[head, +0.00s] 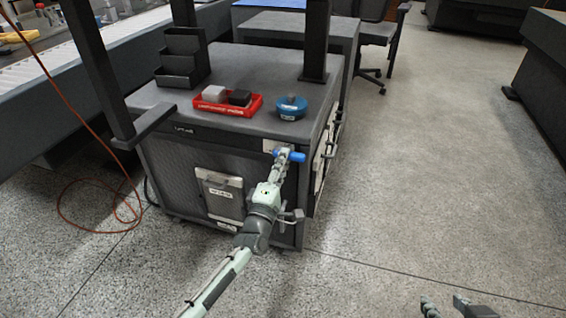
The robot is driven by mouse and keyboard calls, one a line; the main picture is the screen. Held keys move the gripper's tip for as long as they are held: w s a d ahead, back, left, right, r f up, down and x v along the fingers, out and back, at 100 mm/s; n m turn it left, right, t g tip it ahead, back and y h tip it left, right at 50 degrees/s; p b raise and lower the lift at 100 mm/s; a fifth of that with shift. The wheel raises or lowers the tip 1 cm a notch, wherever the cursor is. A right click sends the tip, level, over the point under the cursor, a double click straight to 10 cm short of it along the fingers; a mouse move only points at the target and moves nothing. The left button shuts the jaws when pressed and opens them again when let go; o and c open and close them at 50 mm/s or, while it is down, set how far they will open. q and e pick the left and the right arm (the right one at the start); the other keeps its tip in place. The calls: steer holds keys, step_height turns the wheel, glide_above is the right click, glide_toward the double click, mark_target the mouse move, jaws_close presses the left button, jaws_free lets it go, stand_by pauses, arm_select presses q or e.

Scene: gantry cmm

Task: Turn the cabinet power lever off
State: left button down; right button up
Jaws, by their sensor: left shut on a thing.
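The grey cabinet (165,165) stands left of centre, with a dark top and a ribbed front. A blue lever handle (297,157) sticks out near the upper right corner of its front, by a small light plate (269,146). My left arm reaches up from the bottom, and my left gripper (286,155) is shut on the blue handle, hiding its middle. The handle lies about level. My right gripper (447,304) is at the bottom right edge, empty over the floor, its fingers apart and partly cut off.
On the cabinet top are a red tray (228,108) with two blocks, a blue round object (291,107) and dark stacked bins (180,62). Dark posts rise there. An orange cable (75,112) hangs at left. A chair (378,35) stands behind. Floor at right is clear.

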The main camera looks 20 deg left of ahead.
stand_by(0.4)
arm_select(q)
steer(key=c, duration=1.3)
jaws_free()
steer(key=shift+c, duration=0.2)
steer(key=s+f, duration=0.2)
steer(key=s, duration=0.9)
steer(key=shift+s+a+f, duration=0.15)
steer(key=shift+s, duration=0.25)
steer(key=shift+s, duration=0.1)
